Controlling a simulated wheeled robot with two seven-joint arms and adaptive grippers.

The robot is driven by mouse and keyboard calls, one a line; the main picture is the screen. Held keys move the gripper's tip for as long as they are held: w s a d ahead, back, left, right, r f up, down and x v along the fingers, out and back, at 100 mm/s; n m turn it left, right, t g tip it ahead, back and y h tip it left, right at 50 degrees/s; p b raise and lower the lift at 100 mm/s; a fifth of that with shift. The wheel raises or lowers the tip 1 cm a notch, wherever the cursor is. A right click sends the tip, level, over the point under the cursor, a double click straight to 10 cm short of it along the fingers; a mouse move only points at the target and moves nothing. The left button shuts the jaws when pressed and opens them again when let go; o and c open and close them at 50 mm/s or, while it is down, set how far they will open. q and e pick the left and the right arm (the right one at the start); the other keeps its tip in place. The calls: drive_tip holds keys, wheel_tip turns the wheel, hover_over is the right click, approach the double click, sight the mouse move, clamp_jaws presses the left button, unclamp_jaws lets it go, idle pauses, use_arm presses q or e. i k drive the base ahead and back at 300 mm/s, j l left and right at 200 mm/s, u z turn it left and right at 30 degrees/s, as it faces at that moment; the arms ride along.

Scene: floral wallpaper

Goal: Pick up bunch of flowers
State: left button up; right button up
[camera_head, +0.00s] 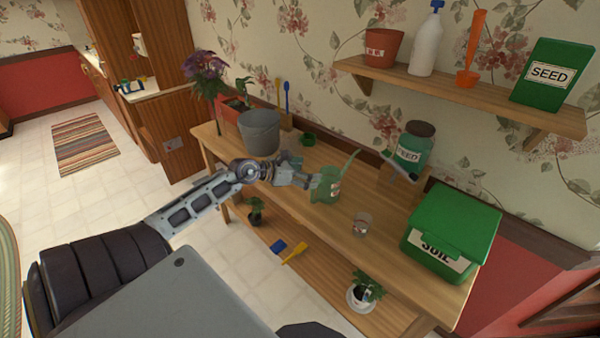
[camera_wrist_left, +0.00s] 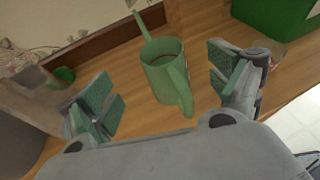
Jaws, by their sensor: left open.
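A bunch of purple flowers (camera_head: 207,72) stands upright at the far left end of the wooden table. Its lower stems are partly visible, and I cannot tell clearly what holds them. My left gripper (camera_head: 302,172) is over the middle of the table, well to the right of the flowers, beside a green watering can (camera_head: 325,186). In the left wrist view, its two fingers are spread wide and empty. The watering can (camera_wrist_left: 165,70) shows beyond the gap between them. The flowers are not clearly seen in the left wrist view. My right gripper is not in view.
A grey bucket (camera_head: 259,132) stands between the flowers and my left gripper. A glass jar (camera_head: 362,224), a seed jar (camera_head: 414,148) and a green soil box (camera_head: 452,228) stand to the right. A wall shelf (camera_head: 480,92) hangs above.

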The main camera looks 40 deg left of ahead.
sight(209, 91)
drive_tip(key=u, duration=1.95)
